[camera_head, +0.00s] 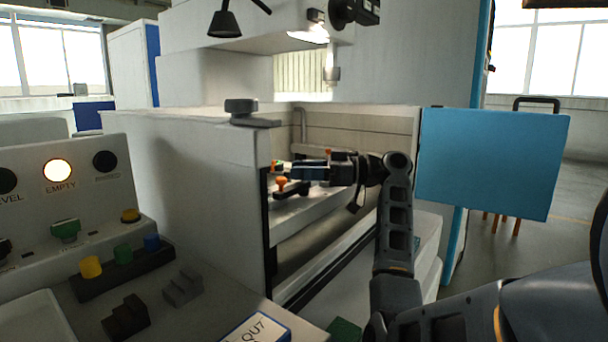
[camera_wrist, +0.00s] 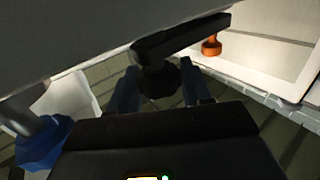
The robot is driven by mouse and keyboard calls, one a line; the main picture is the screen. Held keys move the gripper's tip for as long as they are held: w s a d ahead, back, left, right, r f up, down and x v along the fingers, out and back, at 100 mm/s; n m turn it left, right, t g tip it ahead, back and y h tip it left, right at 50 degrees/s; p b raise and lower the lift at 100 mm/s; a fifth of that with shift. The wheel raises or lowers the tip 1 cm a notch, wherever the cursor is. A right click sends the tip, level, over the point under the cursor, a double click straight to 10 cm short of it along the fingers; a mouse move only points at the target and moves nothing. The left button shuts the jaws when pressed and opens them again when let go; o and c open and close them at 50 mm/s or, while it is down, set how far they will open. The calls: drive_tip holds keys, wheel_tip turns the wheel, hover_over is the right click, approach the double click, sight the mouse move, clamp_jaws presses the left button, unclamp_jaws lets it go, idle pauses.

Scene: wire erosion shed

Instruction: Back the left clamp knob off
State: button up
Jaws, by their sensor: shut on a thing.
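In the wrist view a dark lobed clamp knob (camera_wrist: 160,80) sits at the near end of a dark clamp bar (camera_wrist: 185,38). My gripper (camera_wrist: 160,90) has one finger on each side of the knob and is shut on it. An orange foot or screw (camera_wrist: 211,46) shows near the bar's far end. In the head view my gripper (camera_head: 294,171) reaches left into the machine's open work tank, and its fingers hide what they grip. Another dark clamp bar (camera_head: 292,189) with an orange part (camera_head: 282,183) shows just below the fingers.
The tank's white front wall (camera_head: 205,190) stands left of my gripper. A blue door panel (camera_head: 492,163) hangs open at right. A control panel (camera_head: 65,190) with a lit EMPTY lamp (camera_head: 57,170) is at left. A blue fitting (camera_wrist: 42,145) shows lower left in the wrist view.

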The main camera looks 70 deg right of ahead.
idle(0.4)
drive_tip(key=o, duration=0.9)
drive_tip(key=shift+o, duration=0.2)
drive_tip(key=v, duration=0.7)
drive_tip(key=shift+s+d, duration=0.2)
drive_tip(key=shift+s, duration=0.1)
drive_tip(key=shift+o, duration=0.2)
